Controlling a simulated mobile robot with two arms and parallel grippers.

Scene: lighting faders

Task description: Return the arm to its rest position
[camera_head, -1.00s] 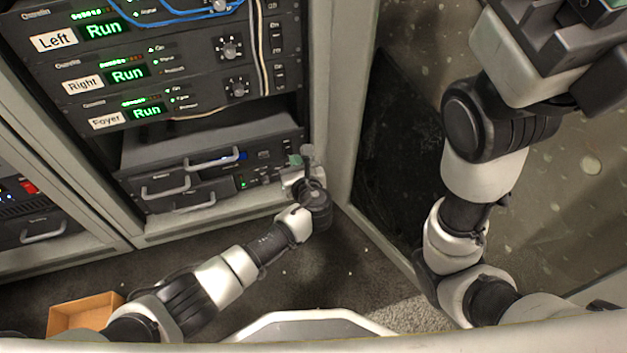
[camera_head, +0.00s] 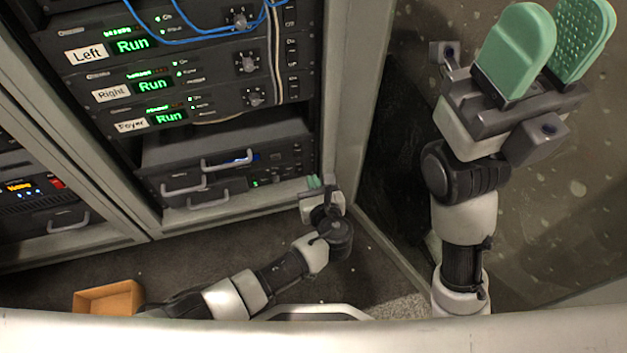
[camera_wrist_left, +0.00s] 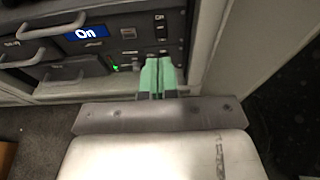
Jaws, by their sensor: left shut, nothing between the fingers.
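My left gripper (camera_head: 314,183) is low in front of the rack's bottom right corner in the head view. In the left wrist view its green fingers (camera_wrist_left: 157,76) are pressed together with nothing between them. They point toward the lower rack units, and I cannot tell the exact gap to the rack. My right gripper (camera_head: 548,45) is raised at the upper right of the head view. Its two green fingers are wide apart and empty.
Amplifiers labelled Left (camera_head: 160,42), Right and Foyer show Run. Below are units with handles (camera_head: 205,172); one screen (camera_wrist_left: 85,33) reads On. A cardboard box (camera_head: 108,298) lies on the floor at lower left. A dark panel (camera_head: 395,150) stands right of the rack.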

